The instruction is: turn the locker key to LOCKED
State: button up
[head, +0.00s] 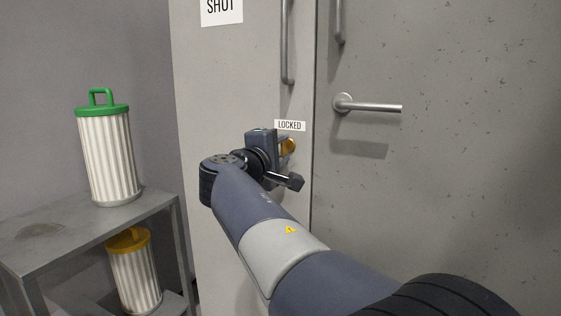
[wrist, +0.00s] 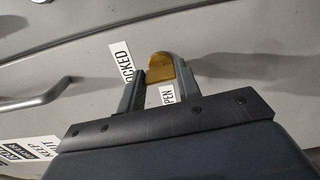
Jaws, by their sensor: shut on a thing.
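The brass locker key (head: 288,146) sits on the grey locker door, just below a white LOCKED label (head: 290,125). My gripper (head: 283,148) is shut on the key and partly hides it in the head view. In the wrist view the key's rounded brass head (wrist: 160,67) lies between the two fingers (wrist: 161,76). The LOCKED label (wrist: 122,62) shows left of the fingers, partly cut off. Part of an OPEN label (wrist: 167,94) shows between the fingers, below the key head. Which label the key points at cannot be told.
A lever handle (head: 370,106) is on the door to the right, and a vertical bar handle (head: 288,45) is above the key. A SHUT sign (head: 221,10) is at the upper left. A metal shelf (head: 90,225) at left holds a green-topped filter (head: 109,155) and a yellow-topped one (head: 134,272).

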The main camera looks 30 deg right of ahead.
jog(key=shift+m+b, duration=0.35)
jog(key=shift+m, duration=0.15)
jog(key=o, duration=1)
jog(key=p+v, duration=0.2)
jog(key=v, duration=0.9)
jog(key=shift+d, duration=0.1)
jog(key=b+x, duration=0.2)
jog(key=x, duration=0.9)
